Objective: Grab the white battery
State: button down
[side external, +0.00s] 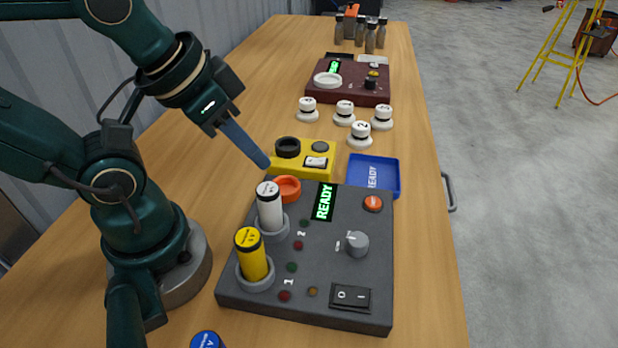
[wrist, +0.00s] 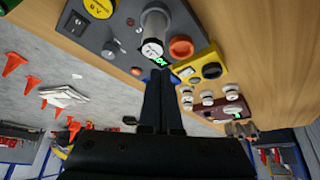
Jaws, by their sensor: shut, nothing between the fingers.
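The white battery (side external: 269,206) stands upright in a round grey socket on the dark grey panel (side external: 330,270). It also shows in the wrist view (wrist: 153,32), near the top centre. A yellow battery (side external: 250,255) stands in the socket nearer the camera. My gripper (side external: 264,163) is shut and empty, with its fingers angled down above and behind the white battery, apart from it. In the wrist view my gripper's fingers (wrist: 160,76) are together, pointing up the picture towards the panel.
An orange ring (side external: 287,188) sits just behind the white battery. Beyond are a yellow box (side external: 303,160), a blue tray (side external: 375,175), several white knobs (side external: 345,112) and a maroon panel (side external: 350,82). A blue battery (side external: 206,340) is partly visible at the front edge.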

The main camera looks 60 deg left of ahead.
jog(key=shift+c, duration=1.8)
grip_release()
jog(key=shift+r, duration=0.1)
